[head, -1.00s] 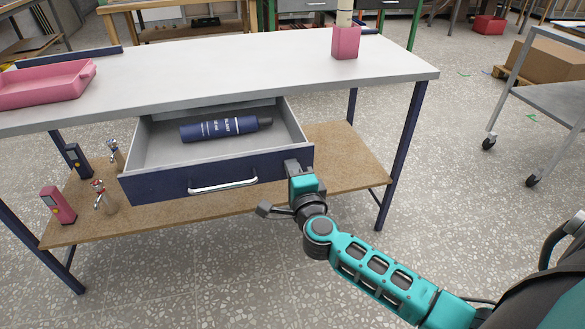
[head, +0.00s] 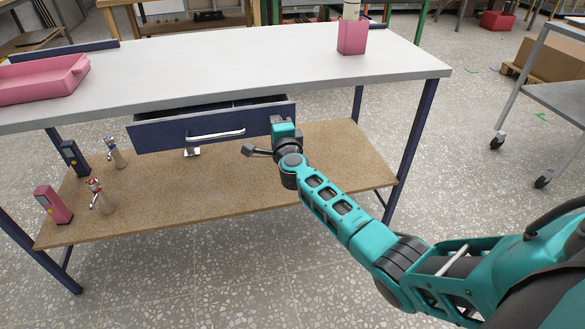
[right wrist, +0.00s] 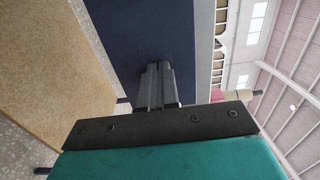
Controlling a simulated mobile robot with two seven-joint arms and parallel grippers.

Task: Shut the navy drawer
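The navy drawer (head: 165,133) under the grey-white worktop is open only a little, with a narrow dark gap above its front. Its silver bar handle (head: 216,135) is at the middle of the front. My right gripper (head: 278,121) is at the right end of the drawer front, apart from the handle, and seems to press on it. In the right wrist view, its two fingers (right wrist: 158,72) are together and empty, pointing at the navy front (right wrist: 145,30). The tips' exact contact is hard to see. My left gripper is not in view.
A pink tray (head: 40,82) and a pink box (head: 352,40) stand on the worktop (head: 230,65). Taps and small devices, one pink (head: 52,205), stand on the wooden lower shelf (head: 230,190). A grey trolley (head: 560,95) is at the right.

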